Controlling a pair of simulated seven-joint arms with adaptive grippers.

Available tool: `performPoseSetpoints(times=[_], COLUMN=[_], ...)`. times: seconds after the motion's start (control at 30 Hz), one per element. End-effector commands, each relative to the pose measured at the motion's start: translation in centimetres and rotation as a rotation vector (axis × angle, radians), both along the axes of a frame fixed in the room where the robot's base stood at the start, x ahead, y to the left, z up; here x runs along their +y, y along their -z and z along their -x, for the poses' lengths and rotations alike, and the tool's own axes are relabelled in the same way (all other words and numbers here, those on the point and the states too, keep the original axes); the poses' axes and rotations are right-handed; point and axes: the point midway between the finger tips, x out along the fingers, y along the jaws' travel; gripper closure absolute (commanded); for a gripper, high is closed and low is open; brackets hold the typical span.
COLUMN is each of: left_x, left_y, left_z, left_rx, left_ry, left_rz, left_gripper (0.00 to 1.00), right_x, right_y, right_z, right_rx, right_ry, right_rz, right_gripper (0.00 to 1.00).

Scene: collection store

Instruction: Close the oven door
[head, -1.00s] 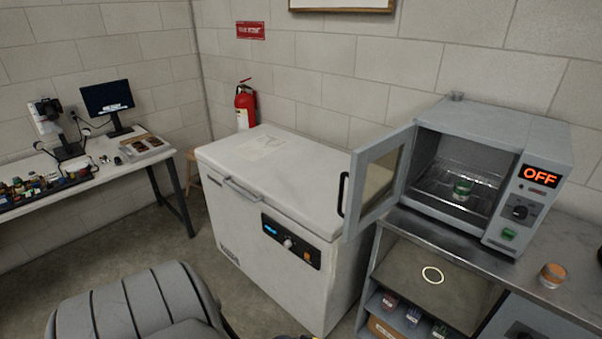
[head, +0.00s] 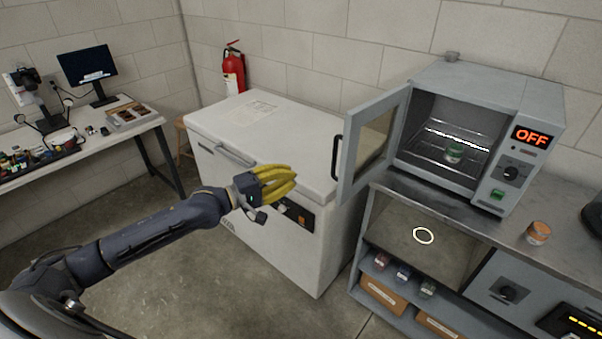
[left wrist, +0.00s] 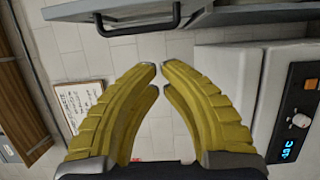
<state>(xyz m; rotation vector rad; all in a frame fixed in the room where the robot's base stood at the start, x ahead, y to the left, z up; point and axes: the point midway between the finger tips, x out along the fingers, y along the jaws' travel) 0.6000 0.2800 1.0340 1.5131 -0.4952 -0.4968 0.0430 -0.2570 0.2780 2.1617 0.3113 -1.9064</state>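The grey oven (head: 540,98) stands on the counter at the right. Its door (head: 372,145) is swung wide open to the left, with a window and a dark vertical handle (head: 337,157) on its free side. My left gripper (head: 293,178), with yellow fingers, is in front of the chest freezer, left of and apart from the door. In the left wrist view its fingertips (left wrist: 159,70) nearly meet with nothing between them. A dark bar handle on a grey panel shows at that view's top, apparently the oven door. My right gripper is out of view.
A green-labelled jar (head: 454,152) is on the oven rack. An orange jar (head: 538,233) stands on the counter (head: 475,217). The white freezer (head: 275,125) fills the space left of the oven. A desk (head: 140,122) is at the far left.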

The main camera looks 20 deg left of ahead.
Motion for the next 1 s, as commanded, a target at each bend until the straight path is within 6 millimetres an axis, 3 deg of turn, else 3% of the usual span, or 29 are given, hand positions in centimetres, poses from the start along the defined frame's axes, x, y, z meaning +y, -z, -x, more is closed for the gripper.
performPoseSetpoints(times=[0.17, 0.67, 1.0], left_x=[-1.1, -6.0, -8.7], left_y=[-0.2, -0.2, -0.1], left_z=[-1.4, -8.0, -6.7], left_rx=[-0.003, -0.003, -0.001], left_ry=[0.002, 0.001, 0.002], left_rz=[0.006, 0.003, 0.003], left_gripper=[1.0, 1.0, 1.0], right_x=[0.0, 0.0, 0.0], right_y=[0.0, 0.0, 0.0], right_z=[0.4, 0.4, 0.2], right_rx=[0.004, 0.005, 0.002], right_ry=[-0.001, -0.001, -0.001], right_rz=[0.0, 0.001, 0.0], right_gripper=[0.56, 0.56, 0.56])
